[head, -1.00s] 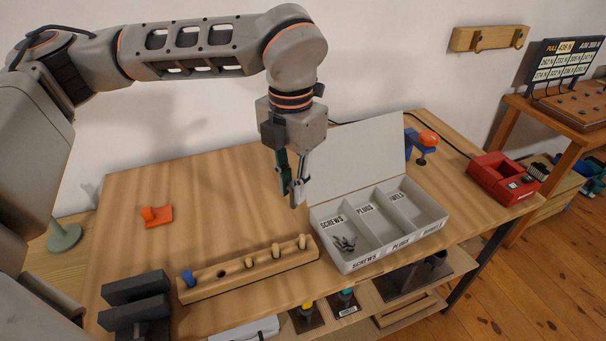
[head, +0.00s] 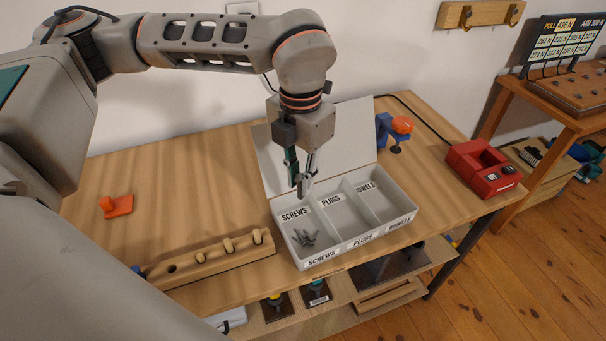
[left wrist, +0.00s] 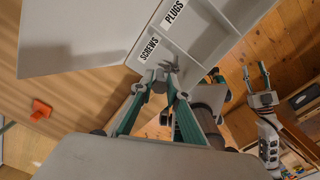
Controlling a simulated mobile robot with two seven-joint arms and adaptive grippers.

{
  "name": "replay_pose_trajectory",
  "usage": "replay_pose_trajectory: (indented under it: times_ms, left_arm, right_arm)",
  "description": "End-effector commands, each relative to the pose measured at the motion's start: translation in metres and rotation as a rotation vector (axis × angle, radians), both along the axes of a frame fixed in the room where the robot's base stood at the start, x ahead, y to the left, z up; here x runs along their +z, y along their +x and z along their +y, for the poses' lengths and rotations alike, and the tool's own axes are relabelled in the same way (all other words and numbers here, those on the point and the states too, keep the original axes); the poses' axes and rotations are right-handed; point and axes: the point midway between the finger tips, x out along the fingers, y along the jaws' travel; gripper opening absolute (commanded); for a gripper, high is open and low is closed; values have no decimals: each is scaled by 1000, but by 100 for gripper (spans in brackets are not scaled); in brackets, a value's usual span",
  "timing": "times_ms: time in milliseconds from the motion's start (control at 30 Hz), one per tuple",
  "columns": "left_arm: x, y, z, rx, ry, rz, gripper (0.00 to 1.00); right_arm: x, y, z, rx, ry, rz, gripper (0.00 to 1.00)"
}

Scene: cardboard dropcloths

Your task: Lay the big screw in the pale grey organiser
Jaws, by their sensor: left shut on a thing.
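The pale grey organiser (head: 343,249) stands on the workbench with its lid tipped back. Its three compartments are labelled screws, plugs and dowels. Several small grey screws (head: 304,238) lie in the screws compartment. My left gripper (head: 304,184) points down over the back of that compartment, above the organiser. It is shut on the big screw, which is small and mostly hidden by the fingertips. In the left wrist view the left fingertips (left wrist: 155,84) are by the screws label. My right gripper (left wrist: 256,70) shows at the right of that view, its fingers apart and empty.
A wooden peg rack (head: 212,259) stands left of the organiser. An orange piece (head: 117,206) lies further left. A blue and orange clamp (head: 396,130) and a red charger (head: 481,168) are to the right. The bench between orange piece and organiser is clear.

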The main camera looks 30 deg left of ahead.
Motion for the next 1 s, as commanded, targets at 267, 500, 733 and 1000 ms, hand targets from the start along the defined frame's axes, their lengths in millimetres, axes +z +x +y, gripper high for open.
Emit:
replay_pose_trajectory:
  times_ms: [267,500,733,1000]
  left_arm:
    - [0,0,0,0,0,0,0]
    - [-6,0,0,-1,0,2,0]
    - [-21,-1,0,-1,1,4,0]
    - [-40,0,0,0,1,4,0]
  right_arm:
    - [0,-1,1,-1,1,3,40]
    - [-4,-2,1,-1,1,5,40]
    - [-12,-4,-1,2,-7,12,40]
    - [-16,-1,-4,1,-18,5,40]
